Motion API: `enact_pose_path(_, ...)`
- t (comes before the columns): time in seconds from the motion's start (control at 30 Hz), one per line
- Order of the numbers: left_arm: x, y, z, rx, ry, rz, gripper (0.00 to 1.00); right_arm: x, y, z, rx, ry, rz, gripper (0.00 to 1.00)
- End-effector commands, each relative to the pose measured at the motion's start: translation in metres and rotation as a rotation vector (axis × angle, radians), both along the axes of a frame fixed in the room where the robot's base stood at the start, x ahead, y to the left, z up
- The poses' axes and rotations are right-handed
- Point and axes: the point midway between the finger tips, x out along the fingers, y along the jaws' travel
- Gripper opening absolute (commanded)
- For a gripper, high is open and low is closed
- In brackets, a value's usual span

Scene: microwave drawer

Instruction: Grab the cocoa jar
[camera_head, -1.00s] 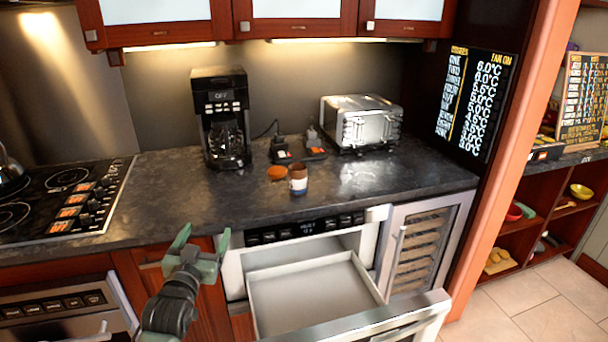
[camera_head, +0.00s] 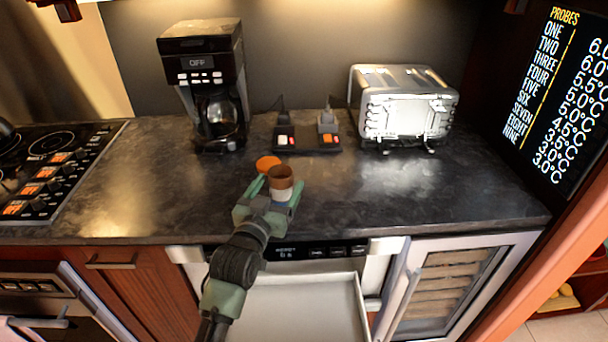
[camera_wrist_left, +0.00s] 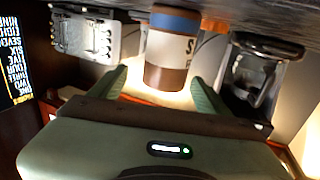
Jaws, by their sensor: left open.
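The cocoa jar (camera_head: 281,180) stands upright on the dark counter, with a brown open-looking top and a white and blue body. An orange-brown round lid (camera_head: 268,163) lies just behind it. My left gripper (camera_head: 276,191) is open at the jar, with a finger on either side; its palm hides the jar's lower front. In the left wrist view, which is upside down, the jar (camera_wrist_left: 172,50) shows between the spread fingers, with gaps on both sides. I cannot tell how deep it sits between them. My right gripper is not in view.
A coffee maker (camera_head: 209,85) stands behind left and a silver toaster (camera_head: 405,105) behind right. Small switch boxes (camera_head: 308,139) sit between them. A stove (camera_head: 50,165) is at the left. Below the counter, the microwave drawer (camera_head: 300,312) is pulled open. Counter right of the jar is clear.

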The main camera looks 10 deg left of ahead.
Motion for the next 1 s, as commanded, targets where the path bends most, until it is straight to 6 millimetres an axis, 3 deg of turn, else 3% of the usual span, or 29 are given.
enact_pose_path(0.33,0.035,0.000,0.005,0.001,-0.001,0.000,0.77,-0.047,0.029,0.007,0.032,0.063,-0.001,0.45)
enact_pose_path(0.6,0.073,0.001,0.007,-0.001,0.000,0.000,0.77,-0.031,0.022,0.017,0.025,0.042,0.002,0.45)
enact_pose_path(0.9,0.078,0.000,0.005,0.000,0.000,0.000,0.77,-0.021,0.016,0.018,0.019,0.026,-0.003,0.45)
enact_pose_path(0.93,0.078,0.000,0.005,0.000,0.000,0.000,0.75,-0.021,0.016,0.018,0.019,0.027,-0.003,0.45)
enact_pose_path(1.0,0.078,0.000,0.005,0.000,0.000,0.000,0.55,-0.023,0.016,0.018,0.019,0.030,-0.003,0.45)
